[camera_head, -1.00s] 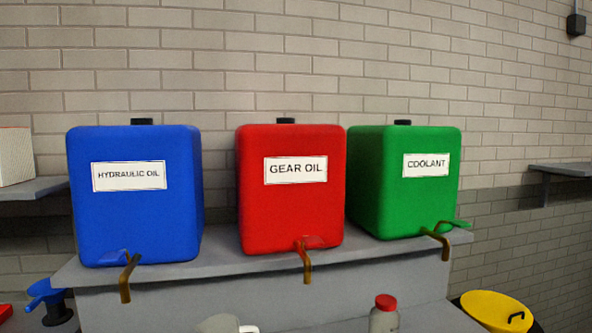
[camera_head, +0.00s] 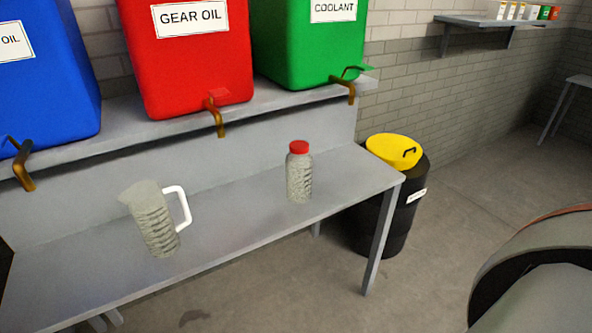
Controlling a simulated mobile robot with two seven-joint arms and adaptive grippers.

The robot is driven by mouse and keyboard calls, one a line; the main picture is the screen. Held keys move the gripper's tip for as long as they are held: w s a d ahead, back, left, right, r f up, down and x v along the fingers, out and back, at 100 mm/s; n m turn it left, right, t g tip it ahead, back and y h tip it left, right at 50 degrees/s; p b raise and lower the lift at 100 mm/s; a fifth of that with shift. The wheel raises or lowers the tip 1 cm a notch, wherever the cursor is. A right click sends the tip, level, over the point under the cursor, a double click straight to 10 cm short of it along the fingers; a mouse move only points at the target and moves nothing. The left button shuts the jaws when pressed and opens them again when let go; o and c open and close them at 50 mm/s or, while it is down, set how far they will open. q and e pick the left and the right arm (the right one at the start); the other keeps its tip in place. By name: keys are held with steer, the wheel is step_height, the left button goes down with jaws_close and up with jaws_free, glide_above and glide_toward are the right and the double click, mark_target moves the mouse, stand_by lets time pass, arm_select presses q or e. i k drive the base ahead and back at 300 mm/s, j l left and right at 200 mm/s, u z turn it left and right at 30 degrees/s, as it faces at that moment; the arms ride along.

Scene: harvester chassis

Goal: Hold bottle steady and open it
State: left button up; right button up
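A clear ribbed bottle (camera_head: 299,179) with a red cap (camera_head: 299,147) stands upright on the grey table (camera_head: 240,210), right of its middle. The cap sits on the bottle's neck. Neither of my grippers shows in the head view, so nothing is seen touching the bottle.
A jug (camera_head: 155,220) with a white handle stands left of the bottle. Blue (camera_head: 50,85), red (camera_head: 187,60) and green (camera_head: 305,50) tanks with taps sit on the shelf above. A black barrel (camera_head: 400,205) with a yellow lid stands beyond the table's right end.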

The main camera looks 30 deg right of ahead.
mark_target(298, 168)
steer(key=l+u, duration=0.15)
steer(key=l, duration=0.65)
steer(key=k+l+u, duration=0.2)
steer(key=l, duration=0.6)
steer(key=i, duration=0.1)
